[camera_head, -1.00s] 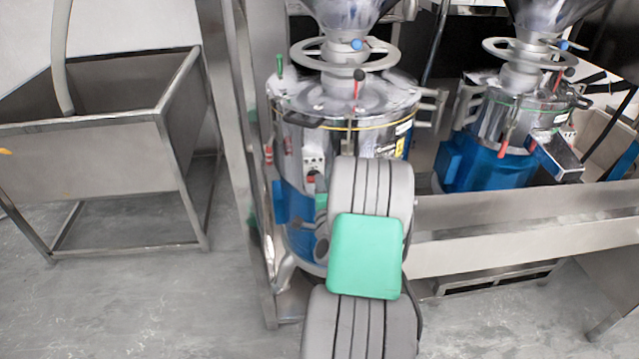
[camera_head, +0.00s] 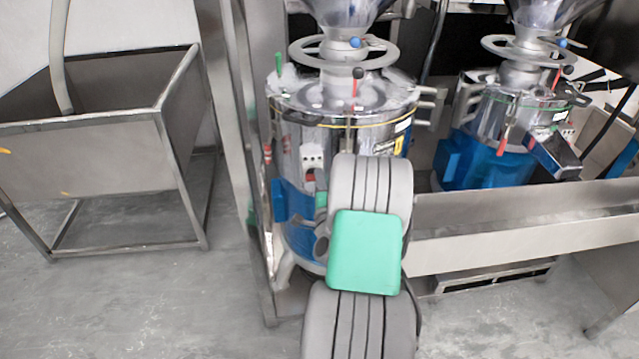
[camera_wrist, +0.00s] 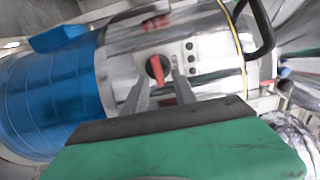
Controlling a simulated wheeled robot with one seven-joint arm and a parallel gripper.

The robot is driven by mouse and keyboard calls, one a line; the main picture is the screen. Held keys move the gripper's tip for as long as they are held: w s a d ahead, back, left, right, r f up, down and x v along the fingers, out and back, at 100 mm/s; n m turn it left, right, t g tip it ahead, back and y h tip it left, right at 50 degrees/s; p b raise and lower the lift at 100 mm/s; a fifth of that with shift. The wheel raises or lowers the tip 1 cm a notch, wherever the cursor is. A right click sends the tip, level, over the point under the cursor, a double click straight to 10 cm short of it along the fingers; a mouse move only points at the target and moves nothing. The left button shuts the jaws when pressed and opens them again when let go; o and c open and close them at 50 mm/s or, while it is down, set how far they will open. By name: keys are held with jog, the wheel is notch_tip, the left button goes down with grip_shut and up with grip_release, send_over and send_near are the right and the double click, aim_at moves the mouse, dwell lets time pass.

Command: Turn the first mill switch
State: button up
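The first mill (camera_head: 300,107) is the nearer, left machine, with a shiny steel top and a blue lower body. In the wrist view its switch (camera_wrist: 158,70) is a red handle on a dark round base, set in a pale panel. My gripper (camera_wrist: 161,78) has two grey fingers pointing at the panel. They are apart, one on each side of the red handle; I cannot tell whether either touches it. In the head view my arm hides most of the gripper.
A second mill (camera_head: 510,120) stands at the right behind a long steel trough (camera_head: 520,230). A steel sink (camera_head: 90,155) stands at the left. A steel post (camera_head: 235,150) rises close beside the first mill. Grey floor (camera_head: 150,300) is clear in front.

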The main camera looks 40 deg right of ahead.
jog(key=b+v, duration=0.3)
jog(key=v, duration=0.4)
jog(key=shift+s+a, duration=0.25)
jog(key=shift+s, duration=0.05)
jog(key=w+a+r+n+g+y+p, duration=0.1)
jog(key=w+a+n+y+p, duration=0.15)
jog(key=a+n, duration=0.35)
jog(key=w+a+r+n+y+p, duration=0.1)
jog(key=w+a+r+n+y, duration=0.2)
jog(key=a, duration=0.5)
jog(key=w+a+n+g+y+p, duration=0.1)
jog(key=w+a+n+y, duration=0.2)
jog(key=a+n+y, duration=0.3)
jog(key=s+a+r+n+g+p, duration=0.2)
jog(key=s+a+n+g, duration=0.3)
jog(key=s, duration=0.4)
jog(key=s+a+r+n+g+h+p, duration=0.1)
jog(key=s+a+r+n+g+p, duration=0.2)
jog(key=s+a, duration=0.4)
notch_tip(320, 180, up, 2)
jog(key=shift+s+a+r+n+g, duration=0.1)
jog(key=shift+s+a+n+g, duration=0.1)
jog(key=shift+s+n+g, duration=0.85)
